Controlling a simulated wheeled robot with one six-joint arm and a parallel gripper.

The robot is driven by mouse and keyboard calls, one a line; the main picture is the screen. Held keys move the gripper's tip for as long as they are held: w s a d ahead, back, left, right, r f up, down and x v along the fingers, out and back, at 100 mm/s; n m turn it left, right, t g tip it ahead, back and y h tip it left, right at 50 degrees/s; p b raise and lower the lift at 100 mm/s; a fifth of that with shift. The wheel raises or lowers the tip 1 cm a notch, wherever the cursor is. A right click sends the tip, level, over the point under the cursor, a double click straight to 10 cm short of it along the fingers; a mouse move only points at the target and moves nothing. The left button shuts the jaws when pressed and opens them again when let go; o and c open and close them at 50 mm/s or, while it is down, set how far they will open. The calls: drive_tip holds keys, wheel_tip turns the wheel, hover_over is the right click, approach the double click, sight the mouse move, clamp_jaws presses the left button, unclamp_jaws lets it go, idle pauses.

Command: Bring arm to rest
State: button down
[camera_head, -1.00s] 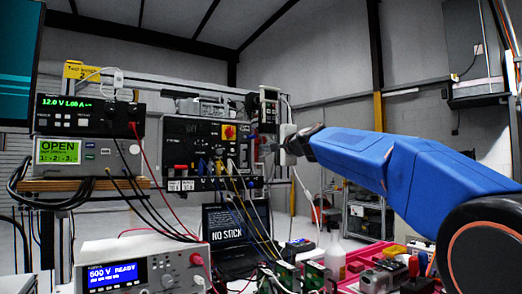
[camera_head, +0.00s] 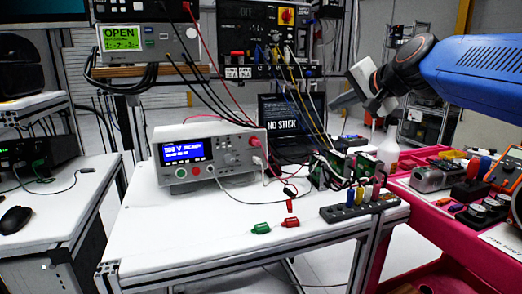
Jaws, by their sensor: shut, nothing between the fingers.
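My blue arm (camera_head: 470,75) reaches in from the right edge of the picture. Its dark wrist leads to my grey gripper (camera_head: 346,102), which is shut and empty. In the picture the gripper lies in front of the area right of the laptop (camera_head: 283,118), above the right part of the white bench. It appears apart from the bench top and holds nothing.
A white bench (camera_head: 165,225) carries a power instrument (camera_head: 210,155), green circuit boards (camera_head: 335,168) and a dark terminal strip (camera_head: 345,210). A pink cart (camera_head: 440,225) with tools and a bottle (camera_head: 388,150) stands at right. Several cables hang from the panel (camera_head: 262,35). The bench's front left is clear.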

drive_tip(key=s+d+f+n+g+h, duration=0.1)
drive_tip(key=s+d+f+n+g, duration=0.1)
drive_tip(key=s+f, duration=0.9)
drive_tip(key=s+d+f+n+g+h, duration=0.2)
drive_tip(key=s+d+f+n, duration=0.1)
drive_tip(key=s+f, duration=0.7)
drive_tip(key=s+d+f+n+g+h, duration=0.1)
drive_tip(key=s+d+f+n+g, duration=0.1)
drive_tip(key=s+f, duration=0.9)
wheel_tip(320, 180, down, 4)
drive_tip(key=shift+s+d+r+n+g+h, duration=0.1)
drive_tip(key=shift+s+d+n+g+h, duration=0.25)
drive_tip(key=shift+g, duration=0.25)
